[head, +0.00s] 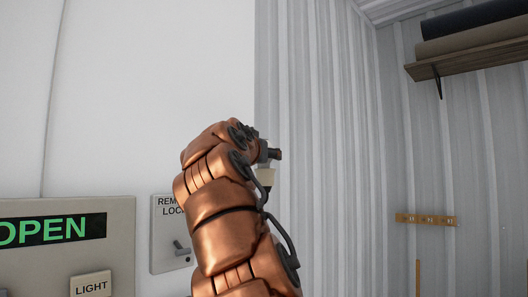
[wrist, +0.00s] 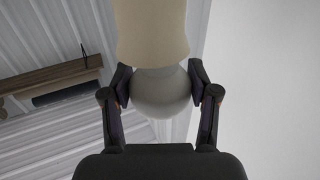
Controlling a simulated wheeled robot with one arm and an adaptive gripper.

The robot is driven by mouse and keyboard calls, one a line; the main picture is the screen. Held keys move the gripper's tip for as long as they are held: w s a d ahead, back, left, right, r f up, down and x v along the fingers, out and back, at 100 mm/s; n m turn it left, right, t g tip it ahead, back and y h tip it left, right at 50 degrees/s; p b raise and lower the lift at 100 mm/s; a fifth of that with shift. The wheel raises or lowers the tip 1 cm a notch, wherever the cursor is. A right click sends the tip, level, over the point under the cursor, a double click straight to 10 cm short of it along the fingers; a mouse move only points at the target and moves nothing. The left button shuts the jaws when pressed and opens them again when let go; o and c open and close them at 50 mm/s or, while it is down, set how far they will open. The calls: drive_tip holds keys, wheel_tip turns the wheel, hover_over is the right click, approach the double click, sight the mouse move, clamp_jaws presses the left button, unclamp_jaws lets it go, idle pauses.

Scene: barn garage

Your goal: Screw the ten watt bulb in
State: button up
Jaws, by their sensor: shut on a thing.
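In the wrist view my gripper (wrist: 159,78) is shut on a round, whitish bulb (wrist: 162,98), one finger on each side. A cream, cylindrical piece that looks like a lamp socket (wrist: 152,30) is at the top of the picture, right against the bulb. The bulb's threaded end is hidden, so I cannot tell how far it sits inside. In the head view my gripper (head: 272,153) is mostly behind my copper arm. A small pale piece (head: 267,177) shows just below it; I cannot tell what it is. No wattage marking is readable.
A grey panel (head: 120,225) with an OPEN sign and a LIGHT label is at lower left. Beside it is a lock plate (head: 165,258) with a lever. A wooden shelf (head: 470,55) with dark rolls is at upper right.

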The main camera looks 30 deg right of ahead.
drive_tip(key=shift+m+g+h+p, duration=1)
drive_tip(key=shift+m+g+p, duration=0.3)
drive_tip(key=shift+g+p, duration=0.45)
drive_tip(key=o, duration=0.9)
drive_tip(key=shift+f+n+t+b, duration=0.2)
drive_tip(key=shift+n+t+b, duration=0.1)
drive_tip(key=shift+t+b, duration=0.2)
drive_tip(key=shift+n+t+y+b, duration=0.5)
drive_tip(key=shift+t+y+b, duration=0.15)
drive_tip(key=shift+b, duration=0.2)
